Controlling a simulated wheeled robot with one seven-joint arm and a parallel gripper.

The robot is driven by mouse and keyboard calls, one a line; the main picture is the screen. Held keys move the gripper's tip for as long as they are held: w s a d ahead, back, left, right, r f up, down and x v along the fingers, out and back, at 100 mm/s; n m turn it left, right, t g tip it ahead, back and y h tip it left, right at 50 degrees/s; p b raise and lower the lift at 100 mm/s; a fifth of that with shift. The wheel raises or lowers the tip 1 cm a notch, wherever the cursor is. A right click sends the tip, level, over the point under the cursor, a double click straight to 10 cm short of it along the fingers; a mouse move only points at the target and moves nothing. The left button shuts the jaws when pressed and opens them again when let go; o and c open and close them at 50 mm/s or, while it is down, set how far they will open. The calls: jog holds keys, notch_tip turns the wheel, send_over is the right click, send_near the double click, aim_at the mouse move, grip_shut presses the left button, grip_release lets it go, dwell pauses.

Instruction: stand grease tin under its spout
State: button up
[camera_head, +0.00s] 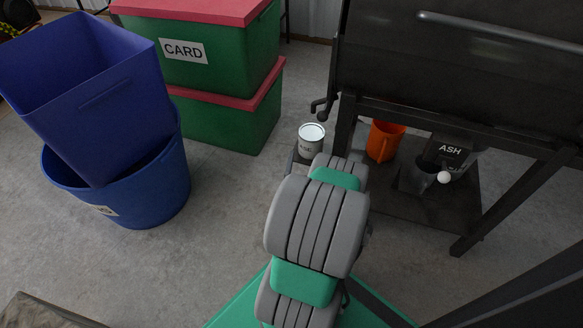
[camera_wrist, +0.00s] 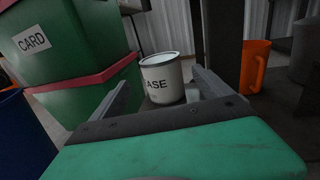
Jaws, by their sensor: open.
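The grease tin (camera_head: 311,143) is a pale grey can with a white rim and dark lettering, upright at the left front leg of the black grill. In the wrist view the tin (camera_wrist: 163,79) stands between the fingers of my gripper (camera_wrist: 166,93), near their tips. The gripper is open, with a gap visible beside the tin. In the head view my arm hides most of the gripper and the tin's lower front. A dark curved spout (camera_head: 319,106) hangs from the grill's left side, above and behind the tin in the picture; I cannot tell if they line up.
The black grill (camera_head: 460,60) has a low shelf holding an orange cup (camera_head: 384,141) and a dark ASH bin (camera_head: 449,150). Green crates with red lids (camera_head: 215,70) stand left of the tin. Blue bins (camera_head: 115,170) stand further left. Concrete floor lies open between.

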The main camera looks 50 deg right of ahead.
jog(key=w+a+r+n+t+y, duration=0.3)
jog(key=w+a+n+y, duration=0.15)
jog(key=w+n, duration=0.3)
jog(key=w+a+r+n+t+y, duration=0.3)
jog(key=w+a+r+n+y, duration=0.15)
jog(key=w+n, duration=0.35)
jog(key=w+a+r+n+g+y, duration=0.15)
jog(key=w+a+n+y, duration=0.25)
jog(key=a+n, duration=0.4)
jog(key=w+a+r+n+g+y, duration=0.1)
jog(key=w+a+n+g+y, duration=0.15)
jog(key=a+n+y, duration=0.55)
jog(key=s+a+n+g+h, duration=0.2)
jog(key=a+n+g+h, duration=0.15)
jog(key=a, duration=0.55)
jog(key=s+a+r+n+g+h, duration=0.1)
jog(key=s+a+r+n+g, duration=0.1)
jog(key=s+n, duration=0.4)
jog(key=s+a+r+n+g+h, duration=0.1)
jog(key=s+n+g, duration=0.4)
jog(key=s, duration=1.1)
notch_tip(320, 180, up, 3)
jog(key=shift+a+f+n, duration=0.1)
jog(key=shift+a+n, duration=0.4)
jog(key=shift+s+h, duration=0.1)
jog(key=shift+h, duration=0.15)
jog(key=shift+c, duration=0.3)
